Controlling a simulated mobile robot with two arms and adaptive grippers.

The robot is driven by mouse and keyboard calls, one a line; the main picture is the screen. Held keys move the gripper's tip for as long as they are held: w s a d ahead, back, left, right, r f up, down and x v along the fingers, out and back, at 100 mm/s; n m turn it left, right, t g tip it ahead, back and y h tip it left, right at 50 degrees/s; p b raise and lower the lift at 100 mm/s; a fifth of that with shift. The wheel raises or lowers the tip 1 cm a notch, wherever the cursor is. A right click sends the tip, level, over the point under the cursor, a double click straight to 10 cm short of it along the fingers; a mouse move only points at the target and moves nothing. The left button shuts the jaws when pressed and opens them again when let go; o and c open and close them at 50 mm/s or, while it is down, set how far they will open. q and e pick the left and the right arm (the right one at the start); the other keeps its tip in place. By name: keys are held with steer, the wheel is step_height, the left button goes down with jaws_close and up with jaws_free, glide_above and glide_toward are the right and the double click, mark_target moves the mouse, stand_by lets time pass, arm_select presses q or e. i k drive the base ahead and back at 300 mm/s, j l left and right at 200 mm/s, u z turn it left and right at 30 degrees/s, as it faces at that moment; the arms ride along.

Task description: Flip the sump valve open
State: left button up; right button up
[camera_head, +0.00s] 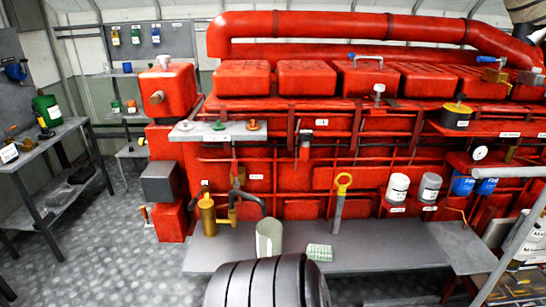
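The big red diesel engine (322,105) fills the middle and right of the head view. No label that reads as sump valve is legible, so I cannot tell which fitting it is. Low at the engine's left front stands a brass cylinder (208,215), joined to a brass fitting (232,214) beside a dark curved hose (252,201). A blue-handled brass valve (493,68) sits high on the right. Its handle looks about level. Neither of my grippers shows.
A grey ledge (385,246) runs along the engine's foot, with a pale cylinder (269,238) and a small green-white item (319,252) on it. A shelf (50,150) stands left; floor (120,240) between is clear.

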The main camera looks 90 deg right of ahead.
mark_target(237, 183)
steer(key=z, duration=2.35)
